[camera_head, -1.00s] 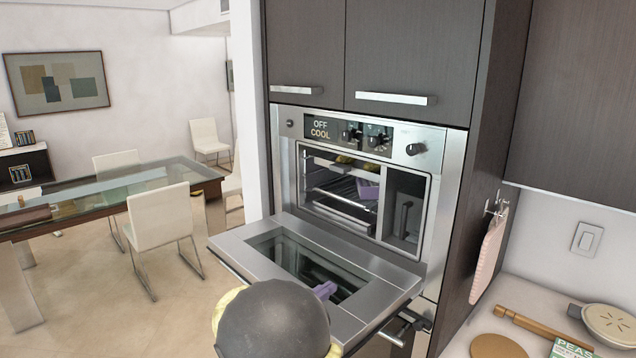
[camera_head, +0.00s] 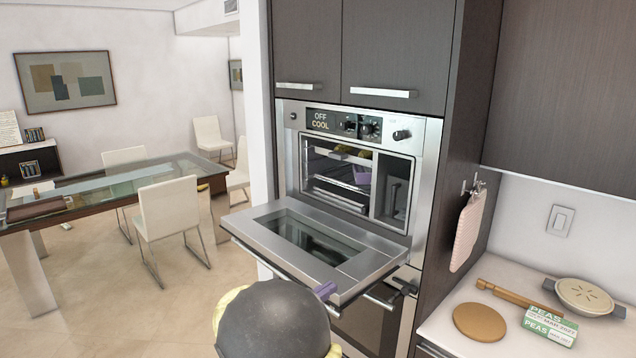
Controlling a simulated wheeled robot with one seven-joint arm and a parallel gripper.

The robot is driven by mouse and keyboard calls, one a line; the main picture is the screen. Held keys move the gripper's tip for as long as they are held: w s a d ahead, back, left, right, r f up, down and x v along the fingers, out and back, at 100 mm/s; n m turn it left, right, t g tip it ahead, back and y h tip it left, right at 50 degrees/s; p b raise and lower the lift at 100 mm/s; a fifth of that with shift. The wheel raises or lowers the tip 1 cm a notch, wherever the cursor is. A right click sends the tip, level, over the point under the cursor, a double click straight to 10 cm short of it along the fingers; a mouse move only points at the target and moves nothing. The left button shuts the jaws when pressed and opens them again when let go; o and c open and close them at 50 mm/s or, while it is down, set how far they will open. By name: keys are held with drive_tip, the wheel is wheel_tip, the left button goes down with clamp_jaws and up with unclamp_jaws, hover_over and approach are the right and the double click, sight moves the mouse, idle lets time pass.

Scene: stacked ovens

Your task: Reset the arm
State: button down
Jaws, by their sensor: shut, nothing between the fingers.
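My arm's dark rounded link (camera_head: 272,322) fills the bottom middle of the head view. A small purple part of my gripper (camera_head: 325,290) shows just past it, in front of the open oven door's near edge. The rest of the gripper is hidden behind the arm. It is shut and holds nothing that I can see. The upper oven (camera_head: 405,135) reads OFF and COOL. Its door (camera_head: 375,250) is folded down flat, and the gripper is outside the oven cavity.
Inside the oven are racks, yellowish items (camera_head: 352,152) and a purple item (camera_head: 362,175). A counter at right holds a round board (camera_head: 479,322), rolling pin (camera_head: 507,293), peas box (camera_head: 549,326) and pie (camera_head: 584,296). Open floor (camera_head: 120,300) lies left; a dining table (camera_head: 150,185) stands beyond.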

drive_tip(key=s+d+f+m+g+y, duration=0.4)
drive_tip(key=s+d+f+m+g, duration=0.55)
drive_tip(key=s+d, duration=0.35)
drive_tip(key=s+f+m+y, duration=0.1)
drive_tip(key=s+m+y, duration=0.7)
drive_tip(key=m, duration=0.9)
drive_tip(key=shift+s+d+f+g+y, duration=0.2)
drive_tip(key=shift+s+d+g+y, duration=0.2)
drive_tip(key=shift+s, duration=0.4)
drive_tip(key=shift+m, duration=0.25)
